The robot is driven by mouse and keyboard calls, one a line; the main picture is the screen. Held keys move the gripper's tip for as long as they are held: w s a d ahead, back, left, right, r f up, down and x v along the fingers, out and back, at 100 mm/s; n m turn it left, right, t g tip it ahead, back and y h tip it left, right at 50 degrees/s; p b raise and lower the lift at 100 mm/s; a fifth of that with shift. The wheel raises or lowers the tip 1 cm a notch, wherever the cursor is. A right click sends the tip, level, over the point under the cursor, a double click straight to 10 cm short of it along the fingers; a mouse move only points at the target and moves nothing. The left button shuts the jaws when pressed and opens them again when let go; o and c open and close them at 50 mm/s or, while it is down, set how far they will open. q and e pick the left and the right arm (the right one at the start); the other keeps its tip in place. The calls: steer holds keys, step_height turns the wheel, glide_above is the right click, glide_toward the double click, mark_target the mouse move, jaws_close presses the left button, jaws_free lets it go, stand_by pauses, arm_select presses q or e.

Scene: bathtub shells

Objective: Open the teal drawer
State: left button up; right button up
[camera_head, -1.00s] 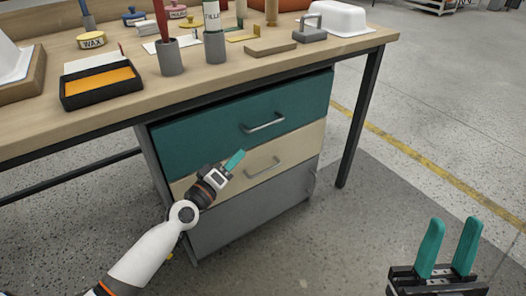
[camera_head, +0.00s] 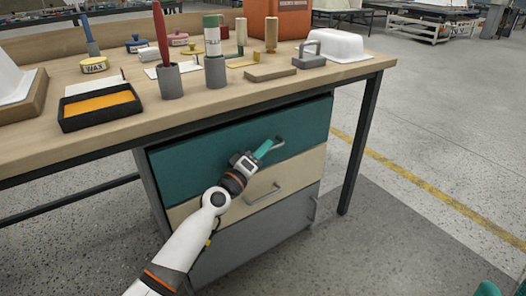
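The teal drawer (camera_head: 205,151) is the top one of three in the cabinet under the workbench. Its front sits about in line with the drawers below, with a dark gap along its top edge. Its metal bar handle (camera_head: 280,142) is partly hidden by my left gripper (camera_head: 266,148). The teal fingers of my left gripper are at the handle; I cannot tell whether they touch it or stand around it, nor how far apart they are. My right gripper (camera_head: 505,290) barely shows at the bottom right corner; its two teal tips appear apart, with nothing seen between them.
Below are a cream drawer (camera_head: 300,172) and a grey drawer (camera_head: 255,235), each with a handle. The workbench (camera_head: 215,110) holds a black tray (camera_head: 100,106), cups, tools and a white tub (camera_head: 338,45). A dark table leg (camera_head: 362,140) stands right of the cabinet. The floor in front is clear.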

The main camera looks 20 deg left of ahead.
arm_select(q)
steer(key=shift+w+d, duration=0.1)
steer(key=shift+w, duration=0.1)
jaws_close()
steer(key=shift+s, duration=0.1)
